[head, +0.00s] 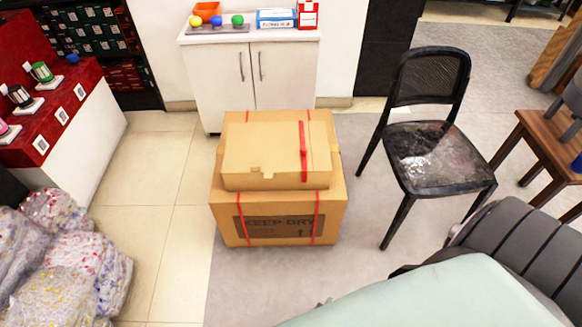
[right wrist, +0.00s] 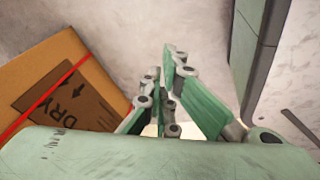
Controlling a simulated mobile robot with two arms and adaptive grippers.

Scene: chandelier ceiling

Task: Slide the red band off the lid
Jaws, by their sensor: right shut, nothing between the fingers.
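A smaller cardboard box or lid (head: 258,150) sits on top of a larger cardboard box (head: 225,215) marked KEEP DRY. A red band (head: 303,150) runs front to back over the top piece, right of its middle. Thin red straps (head: 245,231) run down the lower box's front. The lower box also shows in the right wrist view (right wrist: 35,70), tilted at the left. My right gripper (right wrist: 163,66) is shut and empty, over the floor, apart from the box. My left gripper is in neither view.
A black chair (head: 430,150) stands right of the boxes. A white cabinet (head: 270,75) with coloured balls and small boxes on top is behind. Filled plastic bags (head: 70,260) lie at the left. Floor (head: 165,200) is clear left of the boxes.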

